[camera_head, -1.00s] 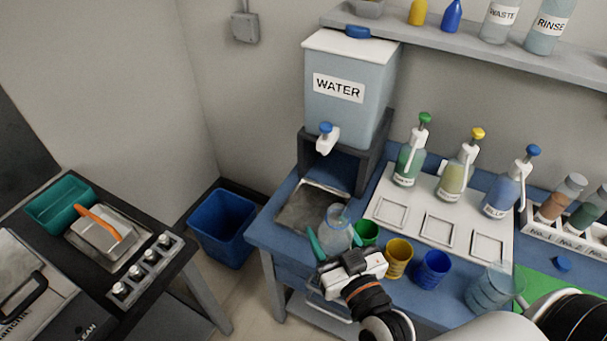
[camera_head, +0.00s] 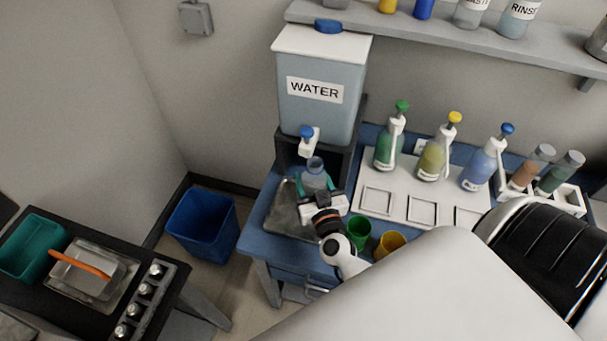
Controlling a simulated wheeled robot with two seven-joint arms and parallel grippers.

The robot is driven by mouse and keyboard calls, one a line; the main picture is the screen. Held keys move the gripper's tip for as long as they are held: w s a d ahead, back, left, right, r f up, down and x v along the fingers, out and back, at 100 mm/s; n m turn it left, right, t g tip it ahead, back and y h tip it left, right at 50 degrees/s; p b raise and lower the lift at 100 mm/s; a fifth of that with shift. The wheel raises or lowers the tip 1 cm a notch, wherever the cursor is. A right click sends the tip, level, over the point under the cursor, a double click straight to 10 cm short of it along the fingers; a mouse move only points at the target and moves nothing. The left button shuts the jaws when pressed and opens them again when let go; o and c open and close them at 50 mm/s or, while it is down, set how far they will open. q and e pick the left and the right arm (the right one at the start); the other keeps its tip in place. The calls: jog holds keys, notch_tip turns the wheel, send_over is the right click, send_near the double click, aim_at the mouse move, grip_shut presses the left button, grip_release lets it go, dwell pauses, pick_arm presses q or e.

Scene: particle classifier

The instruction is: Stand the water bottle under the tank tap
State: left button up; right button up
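The water bottle (camera_head: 314,176), a clear bluish bottle with an open neck, is upright between the teal fingers of my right gripper (camera_head: 315,188). The gripper is shut on it, and its body hides the bottle's lower part. The bottle's mouth is just below the white tap with a blue knob (camera_head: 307,142). The tap is on the front of the WATER tank (camera_head: 320,112), which stands on a dark raised stand. I cannot tell whether the bottle touches the grey tray (camera_head: 283,215) below. My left gripper is not in view.
Green (camera_head: 360,228) and yellow (camera_head: 388,243) cups stand right of the gripper. A white board (camera_head: 392,188) with several pump bottles is farther right. A blue bin (camera_head: 203,224) stands on the floor at left. My large arm covers the lower right.

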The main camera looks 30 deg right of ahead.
notch_tip(320, 180, down, 8)
jog(key=b, duration=0.7)
jog(key=shift+s+f+b, duration=0.1)
jog(key=shift+b, duration=0.3)
jog(key=x, duration=0.3)
jog(key=shift+w+d+r, duration=0.1)
jog(key=shift+w+r, duration=0.1)
jog(key=shift+w, duration=0.15)
jog(key=shift+w+d, duration=0.2)
jog(key=shift+w, duration=0.45)
jog(key=x, duration=0.2)
jog(key=shift+w+d+b, duration=0.2)
jog(key=shift+w+b, duration=0.15)
jog(key=shift+b, duration=0.05)
jog(key=shift+w+f+b, duration=0.15)
jog(key=shift+f+b, duration=0.45)
jog(key=shift+b, duration=0.05)
jog(key=shift+f, duration=0.15)
jog(key=shift+r, duration=0.2)
